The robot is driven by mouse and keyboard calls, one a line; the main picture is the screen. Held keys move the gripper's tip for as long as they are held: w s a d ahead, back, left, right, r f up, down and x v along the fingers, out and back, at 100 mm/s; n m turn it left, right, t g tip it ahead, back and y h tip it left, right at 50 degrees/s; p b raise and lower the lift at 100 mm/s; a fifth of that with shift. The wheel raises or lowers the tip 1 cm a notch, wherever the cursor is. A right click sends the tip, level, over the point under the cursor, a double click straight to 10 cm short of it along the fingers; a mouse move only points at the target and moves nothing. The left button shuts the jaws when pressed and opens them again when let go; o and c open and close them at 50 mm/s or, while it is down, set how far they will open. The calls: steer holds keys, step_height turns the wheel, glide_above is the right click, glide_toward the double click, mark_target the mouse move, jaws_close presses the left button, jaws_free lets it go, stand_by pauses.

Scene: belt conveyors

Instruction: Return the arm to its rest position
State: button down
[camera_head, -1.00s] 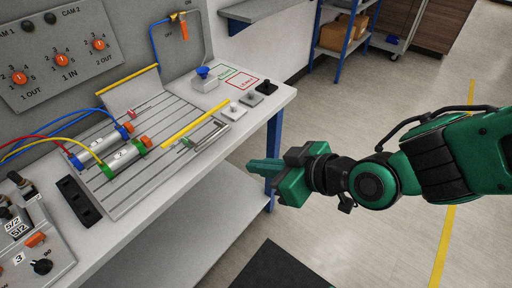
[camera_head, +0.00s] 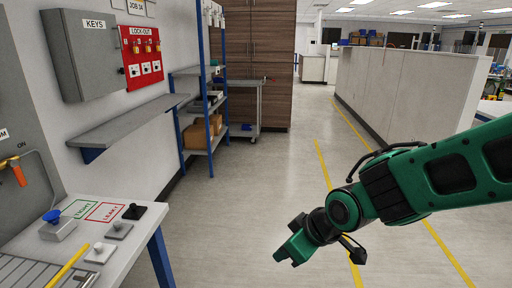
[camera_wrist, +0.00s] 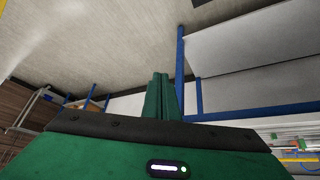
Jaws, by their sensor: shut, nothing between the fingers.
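My gripper (camera_head: 284,256) is green and hangs at the lower middle of the head view, over the open floor to the right of the workbench. My green and black arm reaches in from the right edge. In the wrist view, the green fingers (camera_wrist: 158,97) are together with nothing between them. The gripper is apart from the bench and touches nothing that I can see.
The workbench (camera_head: 92,250) at lower left carries a blue-topped button box (camera_head: 58,230) and small blocks. A wall shelf (camera_head: 125,120), a blue-framed rack (camera_head: 209,90) and a cart stand beyond. The floor (camera_head: 240,200) is clear, with yellow lines and a grey partition at right.

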steer(key=s+d+r+m+h, duration=0.1)
steer(key=d+m, duration=0.2)
steer(key=d, duration=0.4)
steer(key=s+d+m+g+h, duration=0.1)
steer(key=d+m+h, duration=0.1)
steer(key=d, duration=0.6)
steer(key=s+d+r+m+h, duration=0.1)
steer(key=d+m, duration=0.2)
steer(key=d, duration=0.4)
steer(key=s+d+r+m+g, duration=0.2)
steer(key=s+d+m, duration=0.6)
steer(key=s+d, duration=0.4)
steer(key=s+g, duration=0.1)
steer(key=s, duration=0.2)
steer(key=shift+d+r+g, duration=0.2)
steer(key=shift+r+g, duration=0.2)
steer(key=shift+a, duration=0.1)
